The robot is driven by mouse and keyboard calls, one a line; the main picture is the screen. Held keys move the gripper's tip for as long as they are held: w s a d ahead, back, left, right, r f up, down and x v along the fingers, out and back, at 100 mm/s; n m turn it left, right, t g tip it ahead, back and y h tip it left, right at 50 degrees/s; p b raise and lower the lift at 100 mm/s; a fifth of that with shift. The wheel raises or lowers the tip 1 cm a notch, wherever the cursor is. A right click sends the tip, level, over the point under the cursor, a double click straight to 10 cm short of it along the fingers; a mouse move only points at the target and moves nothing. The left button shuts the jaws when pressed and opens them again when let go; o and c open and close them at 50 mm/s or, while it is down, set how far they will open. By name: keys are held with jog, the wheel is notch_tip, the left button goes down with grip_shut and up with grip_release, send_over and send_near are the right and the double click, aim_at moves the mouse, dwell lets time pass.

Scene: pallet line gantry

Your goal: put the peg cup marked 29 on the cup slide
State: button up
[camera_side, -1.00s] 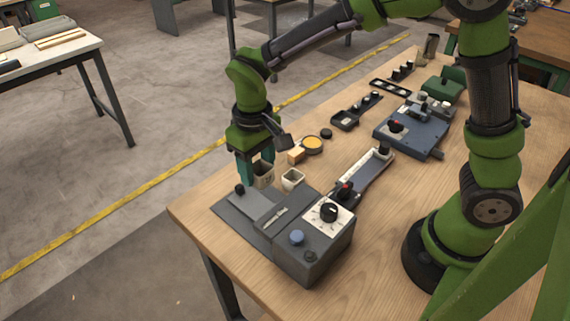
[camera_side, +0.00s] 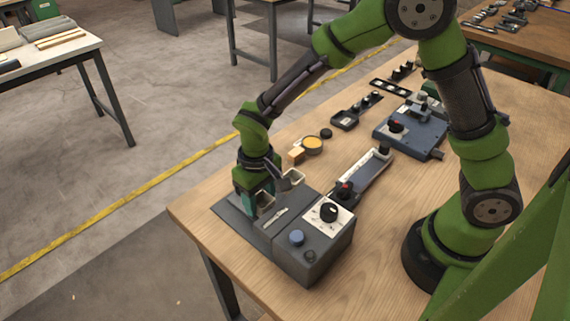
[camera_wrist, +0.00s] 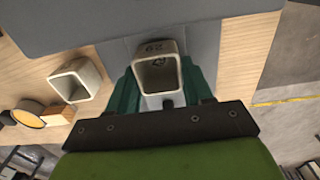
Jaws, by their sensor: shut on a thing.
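The peg cup marked 29 (camera_wrist: 153,48) is a beige, square, hollow cup, seen from above in the wrist view with its number on the near wall. It also shows in the side view (camera_side: 265,201). My gripper (camera_wrist: 157,82) is shut on it, with a green finger on either side. The cup is low over the grey plate of the cup slide (camera_wrist: 204,42) at the machine's left end. The side view shows this plate (camera_side: 234,214) partly hidden by my gripper. I cannot tell whether the cup touches the plate.
A second beige cup (camera_wrist: 80,80) stands on the table close beside my gripper. The machine's control box (camera_side: 309,250) with a dial and knobs is to the right. A yellow round dish (camera_side: 312,144) and a blue fixture (camera_side: 411,135) stand further back.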

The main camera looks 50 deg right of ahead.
jog(key=o, duration=1)
jog(key=shift+f, duration=0.1)
notch_tip(320, 180, up, 11)
jog(key=s+d+r+m+t+y, duration=0.2)
jog(key=s+d+r+m+t, duration=0.2)
jog(key=s+d+r+t, duration=0.3)
jog(key=shift+s+d+r, duration=2.25)
jog(key=shift+s+d, duration=0.4)
jog(key=shift+s, duration=0.55)
